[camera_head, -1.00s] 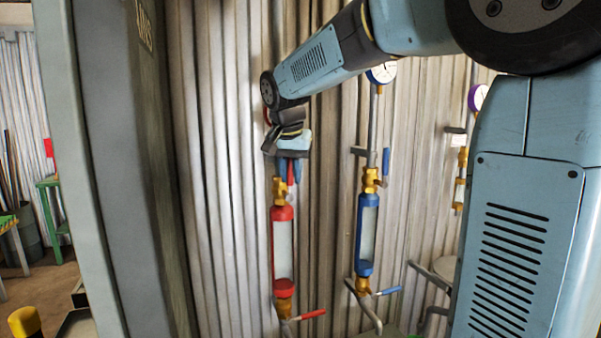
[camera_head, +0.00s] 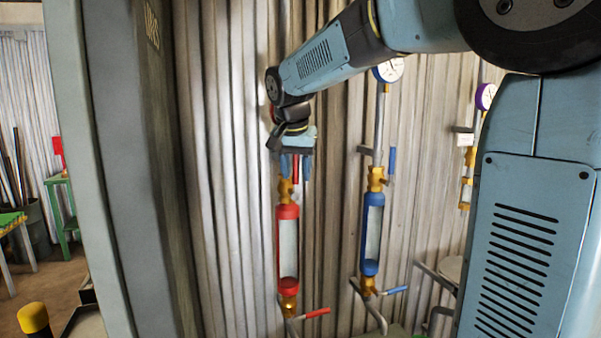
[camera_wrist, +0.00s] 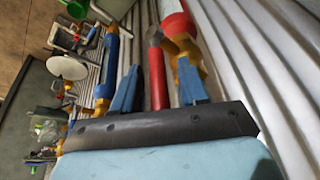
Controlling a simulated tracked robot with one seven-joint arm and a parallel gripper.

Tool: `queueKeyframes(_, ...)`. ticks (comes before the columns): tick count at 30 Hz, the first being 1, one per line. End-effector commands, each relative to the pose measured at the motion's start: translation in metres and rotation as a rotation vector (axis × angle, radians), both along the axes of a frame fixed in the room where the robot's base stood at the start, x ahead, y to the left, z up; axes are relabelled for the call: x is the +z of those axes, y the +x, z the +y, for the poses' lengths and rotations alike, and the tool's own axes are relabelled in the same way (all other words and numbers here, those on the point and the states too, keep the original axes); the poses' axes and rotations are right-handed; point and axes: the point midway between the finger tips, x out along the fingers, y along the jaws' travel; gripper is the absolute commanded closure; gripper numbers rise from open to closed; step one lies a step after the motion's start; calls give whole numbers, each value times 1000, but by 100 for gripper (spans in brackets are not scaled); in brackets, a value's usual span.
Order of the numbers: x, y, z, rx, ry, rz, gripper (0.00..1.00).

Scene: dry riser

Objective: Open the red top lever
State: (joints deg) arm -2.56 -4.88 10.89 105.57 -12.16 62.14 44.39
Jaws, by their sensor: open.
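The red top lever (camera_head: 295,169) stands upright beside the brass fitting above the red cylinder (camera_head: 288,243). In the wrist view the red lever (camera_wrist: 157,79) lies between the two blue fingers of my gripper (camera_wrist: 159,66). The fingers are apart, one on each side of it, with a gap visible on both sides. In the head view my gripper (camera_head: 295,177) points down from above over the lever. The brass fitting (camera_wrist: 185,52) is behind the right finger in the wrist view. Contact with the lever cannot be seen.
A red bottom lever (camera_head: 317,312) sticks out below the red cylinder. To the right stands a blue column (camera_head: 371,235) with a blue top lever (camera_head: 392,160) and a gauge (camera_head: 389,69). Corrugated wall is close behind. A grey panel (camera_head: 100,170) stands at left.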

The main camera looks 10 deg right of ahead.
Motion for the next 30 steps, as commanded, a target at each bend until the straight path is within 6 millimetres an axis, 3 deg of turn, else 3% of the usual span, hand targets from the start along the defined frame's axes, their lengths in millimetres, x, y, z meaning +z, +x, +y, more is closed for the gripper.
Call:
queueKeyframes(18, 103, -34, 14, 1, 0, -4, 57)
queueKeyframes(24, 118, -40, 16, 0, 0, -1, 57)
queueKeyframes(30, 121, -41, 17, 0, 0, 0, 57)
